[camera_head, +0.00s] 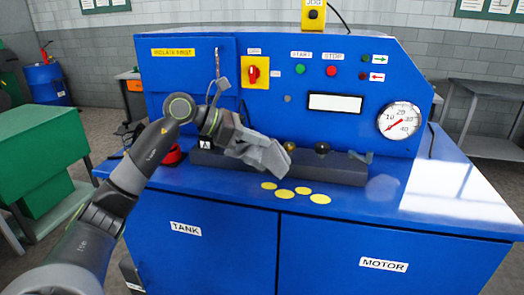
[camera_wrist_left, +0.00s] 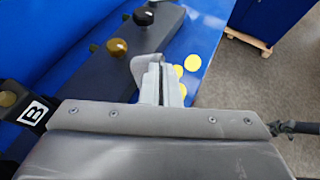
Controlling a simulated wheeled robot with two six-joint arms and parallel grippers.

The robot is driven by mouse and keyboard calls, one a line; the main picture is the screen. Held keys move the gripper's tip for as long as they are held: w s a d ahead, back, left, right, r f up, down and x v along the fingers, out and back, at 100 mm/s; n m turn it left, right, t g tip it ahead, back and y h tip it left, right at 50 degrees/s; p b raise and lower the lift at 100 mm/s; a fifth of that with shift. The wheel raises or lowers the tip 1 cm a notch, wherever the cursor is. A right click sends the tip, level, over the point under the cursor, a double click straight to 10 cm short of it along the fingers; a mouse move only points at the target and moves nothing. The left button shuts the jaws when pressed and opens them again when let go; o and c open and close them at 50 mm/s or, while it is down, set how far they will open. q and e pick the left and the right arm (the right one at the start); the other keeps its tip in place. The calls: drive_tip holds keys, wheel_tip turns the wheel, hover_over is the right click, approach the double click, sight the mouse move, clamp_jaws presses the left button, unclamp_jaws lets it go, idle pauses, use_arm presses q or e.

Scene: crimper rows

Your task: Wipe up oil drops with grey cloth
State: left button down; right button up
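Several flat yellow oil drops (camera_head: 285,193) lie on the blue bench top, in front of the dark block; some also show past my fingertips in the left wrist view (camera_wrist_left: 193,62). My left gripper (camera_head: 280,156) is above the dark block, behind and above the drops. Its grey fingers (camera_wrist_left: 160,82) are close together with only a thin dark slit between them. A pale grey, curved piece shows at the left fingertip; I cannot tell whether it is finger or cloth. No separate grey cloth can be made out. My right gripper is not in view.
The dark block (camera_head: 340,169) carries a gold knob (camera_head: 290,146), a black knob (camera_head: 323,147) and a grey lever (camera_head: 365,157). The blue panel with a gauge (camera_head: 399,120) stands behind. The bench top right of the drops is clear.

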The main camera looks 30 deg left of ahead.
use_arm(q)
wheel_tip(320, 180, down, 9)
drive_tip(key=b, duration=0.7)
drive_tip(key=shift+s+a+r, duration=0.1)
drive_tip(key=shift+a, duration=0.05)
drive_tip(key=c, duration=2.1)
unclamp_jaws()
drive_tip(key=shift+r, duration=0.1)
drive_tip(key=o, duration=1.5)
drive_tip(key=shift+f+b, duration=1.25)
drive_tip(key=shift+f, duration=0.4)
drive_tip(key=shift+r, duration=0.1)
drive_tip(key=shift+c, duration=1)
clamp_jaws()
